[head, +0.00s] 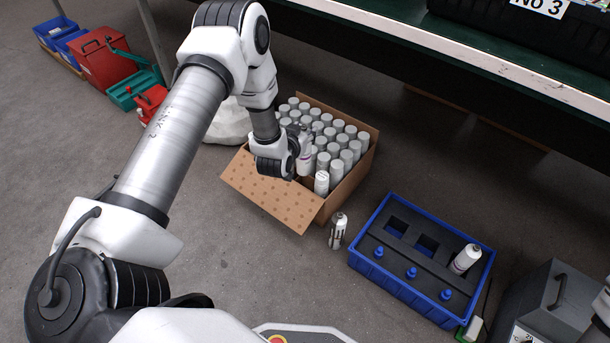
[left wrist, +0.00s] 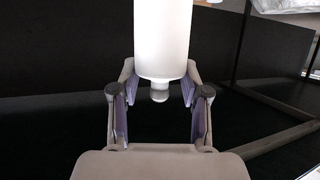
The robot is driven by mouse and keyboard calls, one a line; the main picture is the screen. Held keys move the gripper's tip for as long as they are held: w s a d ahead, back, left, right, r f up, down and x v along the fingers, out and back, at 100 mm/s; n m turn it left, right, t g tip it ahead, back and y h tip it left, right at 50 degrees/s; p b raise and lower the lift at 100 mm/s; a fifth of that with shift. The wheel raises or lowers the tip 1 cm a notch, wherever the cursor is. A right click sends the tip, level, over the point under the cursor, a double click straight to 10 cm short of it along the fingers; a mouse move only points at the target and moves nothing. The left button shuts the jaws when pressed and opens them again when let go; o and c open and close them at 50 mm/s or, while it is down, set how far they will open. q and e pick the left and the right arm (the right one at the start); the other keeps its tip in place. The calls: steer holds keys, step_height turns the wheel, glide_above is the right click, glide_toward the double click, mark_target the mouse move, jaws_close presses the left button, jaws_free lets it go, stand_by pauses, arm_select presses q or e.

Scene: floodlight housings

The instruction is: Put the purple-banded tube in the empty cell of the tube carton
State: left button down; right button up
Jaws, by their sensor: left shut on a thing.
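My left gripper (head: 307,138) is over the near left part of the tube carton (head: 361,175), which is open and full of upright white tubes with grey caps. It is shut on a white tube with a purple band (head: 304,163), which hangs roughly upright at the carton's near side. The held tube (left wrist: 162,38) also shows in the left wrist view between the purple-padded fingers (left wrist: 160,100), with its narrow end toward the palm. My wrist hides part of the carton, and I cannot make out the empty cell or how deep the tube is. My right gripper is out of view.
A flap (head: 270,188) lies folded out at the carton's near left. A small can (head: 338,230) stands on the floor in front. A blue tray (head: 400,287) holds a dark insert, blue-topped pieces and another white tube (head: 466,258). A shelf edge (head: 480,65) overhangs behind.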

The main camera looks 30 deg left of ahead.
mark_target(301, 171)
arm_select(q)
step_height(301, 171, down, 16)
steer(key=b, duration=0.8)
steer(key=shift+f, duration=0.15)
steer(key=shift+r, duration=0.2)
steer(key=shift+f, duration=0.1)
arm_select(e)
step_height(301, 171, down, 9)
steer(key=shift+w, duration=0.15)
arm_select(q)
steer(key=c, duration=0.8)
jaws_free()
steer(key=shift+c, duration=0.2)
steer(key=p+v, duration=0.7)
steer(key=v, duration=0.5)
steer(key=s+d+f+g+h, duration=0.2)
steer(key=s+d+f+g, duration=0.25)
steer(key=s+d, duration=0.35)
steer(key=s+d+r+m+g, duration=0.1)
steer(key=s+g, duration=0.3)
steer(key=s, duration=0.5)
steer(key=s+d+r+m+g+h, duration=0.1)
steer(key=s+d+g, duration=0.1)
steer(key=s+g, duration=0.3)
steer(key=s, duration=0.4)
steer(key=shift+s+d, duration=0.3)
steer(key=shift+s, duration=0.1)
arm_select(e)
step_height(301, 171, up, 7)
